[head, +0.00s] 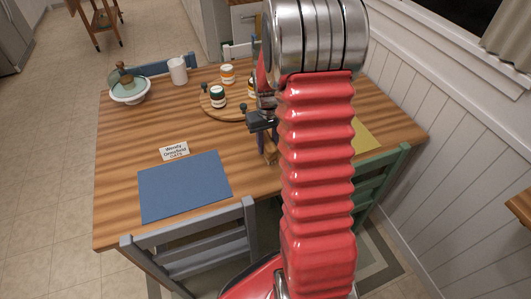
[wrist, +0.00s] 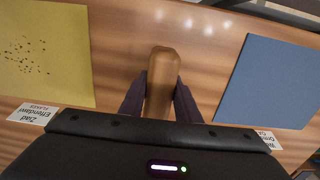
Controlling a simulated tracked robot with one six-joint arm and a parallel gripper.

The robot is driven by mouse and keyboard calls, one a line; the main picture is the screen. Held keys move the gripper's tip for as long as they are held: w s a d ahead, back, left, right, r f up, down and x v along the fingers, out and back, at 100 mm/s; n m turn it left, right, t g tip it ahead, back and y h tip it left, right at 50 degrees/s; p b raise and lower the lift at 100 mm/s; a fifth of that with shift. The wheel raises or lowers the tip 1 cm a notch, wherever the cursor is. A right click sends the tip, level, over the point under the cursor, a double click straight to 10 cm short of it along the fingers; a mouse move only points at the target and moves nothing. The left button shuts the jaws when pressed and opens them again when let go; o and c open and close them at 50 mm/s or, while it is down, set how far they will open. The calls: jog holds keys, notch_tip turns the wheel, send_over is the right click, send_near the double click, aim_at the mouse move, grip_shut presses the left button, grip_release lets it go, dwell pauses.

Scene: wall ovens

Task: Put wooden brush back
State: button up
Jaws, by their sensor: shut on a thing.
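The wooden brush (wrist: 162,80) shows in the wrist view as a brown, rounded wooden piece between the two dark fingers of my gripper (wrist: 160,95). My gripper is shut on it, over the table. The brush's lower part is hidden behind the gripper body. In the head view my gripper (head: 266,148) is over the middle of the table, partly hidden by my red arm, with a small brown bit of the brush (head: 269,151) showing.
The wooden table (head: 125,150) bears a blue mat (head: 185,187) and a yellow mat with dark crumbs (wrist: 40,55). Name cards (head: 174,151) lie by the mats. Chairs surround the table.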

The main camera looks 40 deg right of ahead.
aim_at(268, 139)
jog(key=shift+f, duration=1.85)
jog(key=shift+f, duration=0.1)
jog(key=o, duration=1.1)
notch_tip(268, 139, up, 11)
jog(key=shift+r, duration=0.6)
